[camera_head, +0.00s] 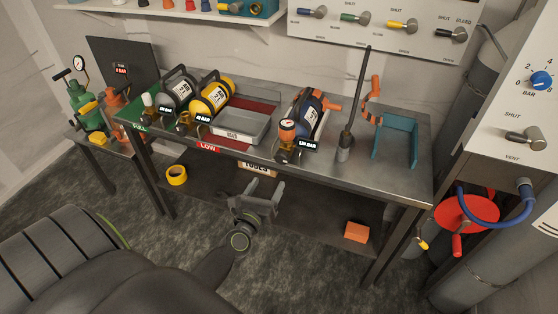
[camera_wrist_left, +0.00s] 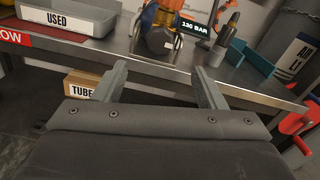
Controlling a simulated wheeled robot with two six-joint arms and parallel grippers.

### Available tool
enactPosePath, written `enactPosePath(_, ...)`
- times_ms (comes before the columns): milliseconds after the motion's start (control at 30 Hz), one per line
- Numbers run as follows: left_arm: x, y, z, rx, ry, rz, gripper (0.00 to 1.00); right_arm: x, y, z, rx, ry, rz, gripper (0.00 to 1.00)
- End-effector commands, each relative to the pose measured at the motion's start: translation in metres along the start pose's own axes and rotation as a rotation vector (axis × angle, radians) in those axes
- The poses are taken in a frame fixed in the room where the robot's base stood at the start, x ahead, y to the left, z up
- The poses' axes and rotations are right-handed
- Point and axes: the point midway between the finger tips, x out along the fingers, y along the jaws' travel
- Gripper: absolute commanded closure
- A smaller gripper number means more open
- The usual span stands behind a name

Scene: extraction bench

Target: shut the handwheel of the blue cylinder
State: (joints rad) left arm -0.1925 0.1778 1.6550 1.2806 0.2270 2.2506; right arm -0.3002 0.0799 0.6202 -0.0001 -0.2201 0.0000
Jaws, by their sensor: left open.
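The blue cylinder (camera_head: 306,110) lies on the metal bench with its valve end toward the front edge. An orange-rimmed gauge (camera_head: 287,127) and a 130 BAR display (camera_head: 308,145) are at that end. In the left wrist view the valve end (camera_wrist_left: 160,42) shows top centre, cut off by the frame, beside the display (camera_wrist_left: 196,24). My left gripper (camera_head: 256,188) is open and empty, in front of and below the bench edge, apart from the cylinder. Its two fingers (camera_wrist_left: 162,82) point toward the bench edge. My right gripper is not in view.
A grey USED tray (camera_head: 240,124), a yellow cylinder (camera_head: 213,96) and a black cylinder (camera_head: 178,88) are left of the blue one. A tall dark rod tool (camera_head: 352,105) and a teal bracket (camera_head: 396,140) stand right. A TUBES box (camera_wrist_left: 84,86) sits below the bench.

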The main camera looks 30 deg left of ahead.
Motion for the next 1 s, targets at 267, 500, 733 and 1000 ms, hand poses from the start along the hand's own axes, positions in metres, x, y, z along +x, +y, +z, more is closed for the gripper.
enactPosePath(267,0.057,0.000,0.001,0.003,-0.002,-0.001,0.35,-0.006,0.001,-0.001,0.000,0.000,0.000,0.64)
enactPosePath(500,0.091,0.000,-0.001,0.003,0.000,0.000,0.35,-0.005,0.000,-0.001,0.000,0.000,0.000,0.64)
enactPosePath(733,0.103,0.000,-0.001,0.002,0.001,0.000,0.35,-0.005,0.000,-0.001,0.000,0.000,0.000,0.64)
enactPosePath(1000,0.103,0.000,-0.001,0.002,0.001,0.000,0.38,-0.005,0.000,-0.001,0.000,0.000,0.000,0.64)
